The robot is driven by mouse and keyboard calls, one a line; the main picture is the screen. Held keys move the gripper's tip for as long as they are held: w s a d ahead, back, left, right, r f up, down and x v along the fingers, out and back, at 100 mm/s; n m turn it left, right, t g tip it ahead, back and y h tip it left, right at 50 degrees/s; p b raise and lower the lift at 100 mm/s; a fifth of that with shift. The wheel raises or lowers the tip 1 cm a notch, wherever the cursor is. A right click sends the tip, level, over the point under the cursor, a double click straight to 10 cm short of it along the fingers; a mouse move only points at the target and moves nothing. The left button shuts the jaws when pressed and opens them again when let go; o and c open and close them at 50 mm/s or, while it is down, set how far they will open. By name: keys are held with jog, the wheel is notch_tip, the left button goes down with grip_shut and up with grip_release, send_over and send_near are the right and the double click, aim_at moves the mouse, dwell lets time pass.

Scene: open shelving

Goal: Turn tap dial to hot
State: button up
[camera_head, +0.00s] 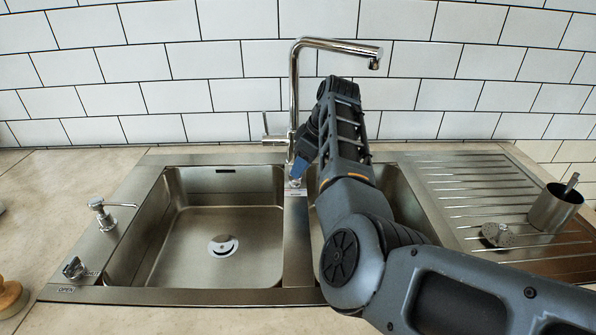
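The chrome tap (295,95) rises behind the double sink, with its spout pointing right and a short lever (274,139) sticking out left near its base. My arm hides much of the right basin.
The left basin (150,240) is empty. A knob (74,268) near an "OPEN" label is at the front left, with a soap pump (103,214) behind it. The drainboard (470,185) at right holds a metal cup (553,208) and a strainer (497,234).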

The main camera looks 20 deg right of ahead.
aim_at(295, 180)
jog(key=shift+x, duration=1.5)
grip_shut()
